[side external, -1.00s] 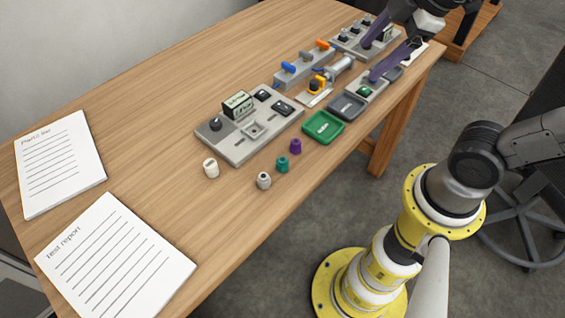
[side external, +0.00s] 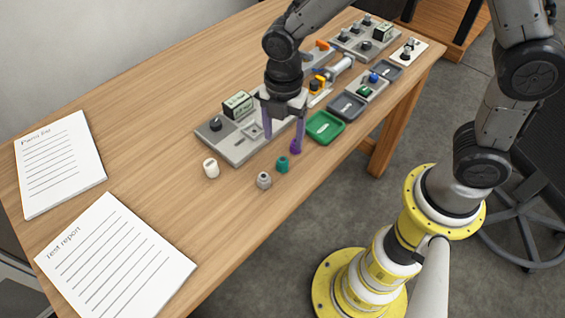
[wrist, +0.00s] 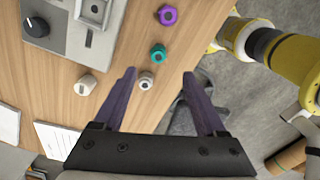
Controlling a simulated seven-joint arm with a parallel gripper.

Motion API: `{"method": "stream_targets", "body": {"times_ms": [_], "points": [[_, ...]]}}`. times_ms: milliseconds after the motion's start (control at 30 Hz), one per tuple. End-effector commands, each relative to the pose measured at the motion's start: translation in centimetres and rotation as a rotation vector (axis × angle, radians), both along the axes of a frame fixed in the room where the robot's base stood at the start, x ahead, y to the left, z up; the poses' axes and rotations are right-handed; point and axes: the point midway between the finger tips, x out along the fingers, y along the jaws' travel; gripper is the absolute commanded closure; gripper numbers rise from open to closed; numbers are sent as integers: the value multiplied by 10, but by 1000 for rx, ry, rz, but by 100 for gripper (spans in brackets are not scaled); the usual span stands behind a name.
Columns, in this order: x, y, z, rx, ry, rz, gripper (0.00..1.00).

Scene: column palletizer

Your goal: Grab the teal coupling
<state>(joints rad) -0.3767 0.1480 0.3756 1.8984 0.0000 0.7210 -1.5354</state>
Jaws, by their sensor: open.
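The teal coupling (side external: 282,165) stands upright on the wooden table near its front edge. It lies between the grey coupling (side external: 264,180) and the purple coupling (side external: 296,147). In the wrist view the teal coupling (wrist: 158,53) shows beyond the fingertips, near the middle between them. My gripper (side external: 283,145) is open and empty, pointing down above the row of couplings. Its purple fingers also show in the wrist view (wrist: 159,73). In the side view one finger partly overlaps the purple coupling; I cannot tell the exact height of the fingertips.
A white coupling (side external: 210,168) stands to the left. A grey fixture panel (side external: 235,155) lies behind, and a green tray (side external: 333,134) is to the right. Several more panels and trays stand further back. Two paper sheets (side external: 115,262) lie at the near left.

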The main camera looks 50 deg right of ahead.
Motion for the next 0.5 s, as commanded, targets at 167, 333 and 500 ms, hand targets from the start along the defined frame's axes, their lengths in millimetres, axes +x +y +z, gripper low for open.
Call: {"method": "stream_targets", "body": {"times_ms": [167,333,500], "points": [[-1,-1,-31,-1,4,-1,26],[0,0,-42,0,-1,-1,26],[1,-2,-59,-1,3,-2,26]]}}
